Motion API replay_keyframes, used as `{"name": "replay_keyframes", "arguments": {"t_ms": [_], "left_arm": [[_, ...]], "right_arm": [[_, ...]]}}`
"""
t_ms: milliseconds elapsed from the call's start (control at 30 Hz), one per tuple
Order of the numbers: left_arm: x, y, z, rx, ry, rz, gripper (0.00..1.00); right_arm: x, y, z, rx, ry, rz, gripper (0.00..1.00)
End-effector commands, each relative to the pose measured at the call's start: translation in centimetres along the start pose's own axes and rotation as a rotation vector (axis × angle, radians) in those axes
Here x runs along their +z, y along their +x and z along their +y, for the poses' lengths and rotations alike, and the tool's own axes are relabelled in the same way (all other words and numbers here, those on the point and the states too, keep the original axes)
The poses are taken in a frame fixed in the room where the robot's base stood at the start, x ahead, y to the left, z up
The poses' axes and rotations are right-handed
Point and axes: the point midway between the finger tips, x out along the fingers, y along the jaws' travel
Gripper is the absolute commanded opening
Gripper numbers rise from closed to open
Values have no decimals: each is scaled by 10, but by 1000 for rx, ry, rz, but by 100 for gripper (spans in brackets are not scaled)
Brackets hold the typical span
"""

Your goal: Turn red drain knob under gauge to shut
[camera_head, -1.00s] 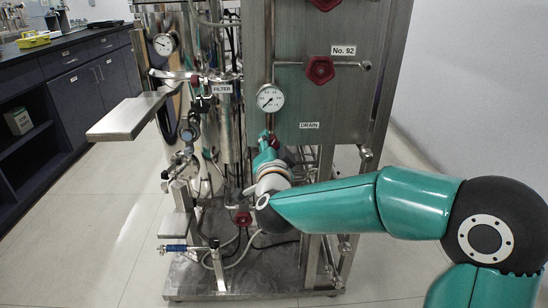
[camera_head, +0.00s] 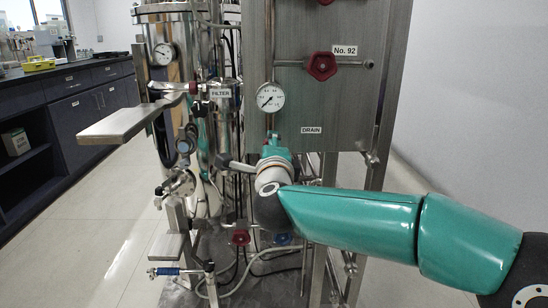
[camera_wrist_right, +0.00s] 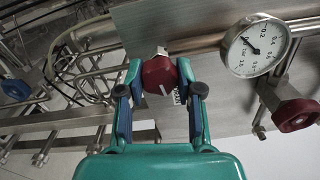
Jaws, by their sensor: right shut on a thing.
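The red drain knob (camera_wrist_right: 158,72) sits between the fingers of my right gripper (camera_wrist_right: 160,82) in the right wrist view, with a finger on each side. A white line marks its face, and a label is partly hidden behind it. The round white gauge (camera_wrist_right: 256,46) is beside it, and it also shows in the head view (camera_head: 270,97) above the DRAIN label (camera_head: 311,130). In the head view my right gripper (camera_head: 272,143) is at the panel below the gauge and hides the drain knob. My left gripper is not in view.
Another red knob (camera_head: 321,66) is on the panel beside the No. 92 label. A red knob (camera_head: 240,237) and a blue knob (camera_head: 282,239) are low on the skid. A metal shelf (camera_head: 125,121) juts out left. Pipes and hoses crowd the skid; floor is open on both sides.

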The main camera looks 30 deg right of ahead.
Motion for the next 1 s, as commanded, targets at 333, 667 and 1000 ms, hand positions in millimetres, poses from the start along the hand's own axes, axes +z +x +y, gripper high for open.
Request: {"name": "replay_keyframes", "arguments": {"t_ms": [333, 667, 1000], "left_arm": [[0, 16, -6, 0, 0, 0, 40], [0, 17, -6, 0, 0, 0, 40], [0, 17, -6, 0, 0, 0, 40]], "right_arm": [[-4, 0, 7, 10, 161, 11, 0], [-3, 1, 6, 11, 192, 11, 1], [-2, 0, 6, 11, 191, 9, 55]]}}
